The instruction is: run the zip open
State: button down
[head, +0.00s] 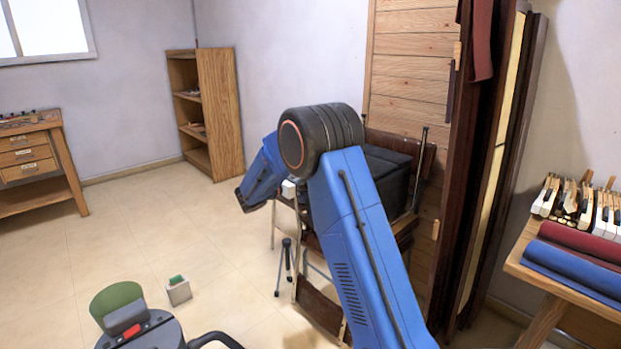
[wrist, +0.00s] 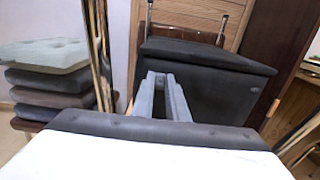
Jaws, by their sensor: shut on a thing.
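A black soft case (head: 388,178) stands on a wooden chair-like frame behind my arm in the head view. In the wrist view the same case (wrist: 215,92) fills the middle right, with a flat top that overhangs its front like a lid. My gripper (wrist: 163,84) points at the left part of the case's front, its two grey fingers close together. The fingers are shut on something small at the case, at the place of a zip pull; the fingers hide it. The zip line itself is too dark to make out.
A stack of cushions (wrist: 48,75) stands left in the wrist view. Tall dark boards (head: 485,150) lean on the wall right of the case. A bench with piano keys (head: 580,205) and rolled felt is at the right. The floor at left is mostly clear.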

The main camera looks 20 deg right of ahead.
jog(key=shift+w+a, duration=0.1)
jog(key=shift+w, duration=0.1)
jog(key=c, duration=1.7)
grip_release()
jog(key=shift+w, duration=0.1)
jog(key=shift+c, duration=0.2)
jog(key=shift+a, duration=0.1)
jog(key=v, duration=1.7)
jog(key=shift+a, duration=0.1)
